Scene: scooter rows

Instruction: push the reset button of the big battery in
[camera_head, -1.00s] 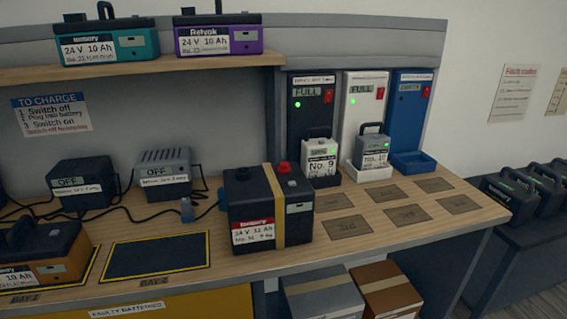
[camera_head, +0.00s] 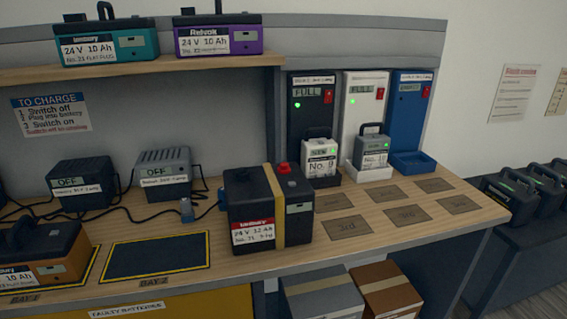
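The big battery (camera_head: 258,212) is a black box with a yellow strap, standing upright on the wooden bench near the middle of the head view. I cannot tell for sure which part is the reset button. Neither gripper is in view.
Two chargers reading OFF (camera_head: 80,184) (camera_head: 163,174) stand behind left with loose cables. Small batteries (camera_head: 320,156) (camera_head: 370,152) stand in docks. Marked squares (camera_head: 407,215) right are empty.

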